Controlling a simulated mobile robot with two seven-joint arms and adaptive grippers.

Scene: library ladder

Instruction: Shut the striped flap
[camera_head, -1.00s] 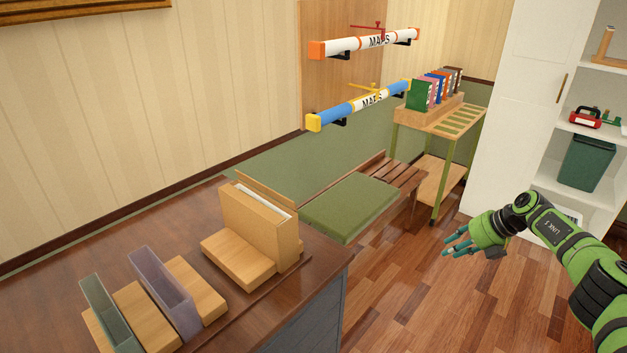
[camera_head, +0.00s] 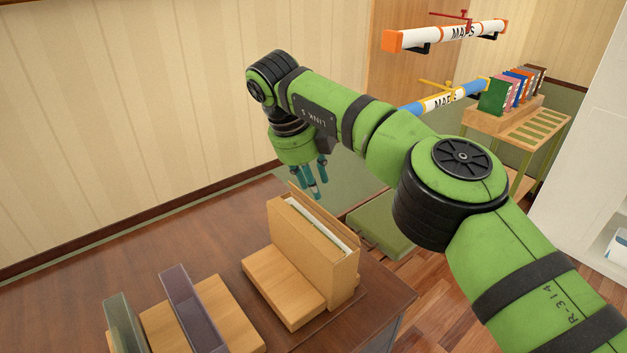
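A tan file box (camera_head: 318,244) stands upright on the brown desk, in a wooden holder, with white paper edges showing in its open top. A thin tan flap (camera_head: 318,214) stands raised along the box's far long edge. I can make out no stripes on it. My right gripper (camera_head: 314,181) points down just behind the flap's left end, above and beyond the box. Its teal fingers are spread and hold nothing that I can see. Whether it touches the flap is unclear. My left gripper is not in view.
A purple bin (camera_head: 192,308) and a grey-green bin (camera_head: 124,325) stand on the desk (camera_head: 80,275) at lower left. A green cushioned bench (camera_head: 381,224) is behind the desk. Map tubes (camera_head: 446,34) hang on the wall. A book cart (camera_head: 520,130) stands at the far right.

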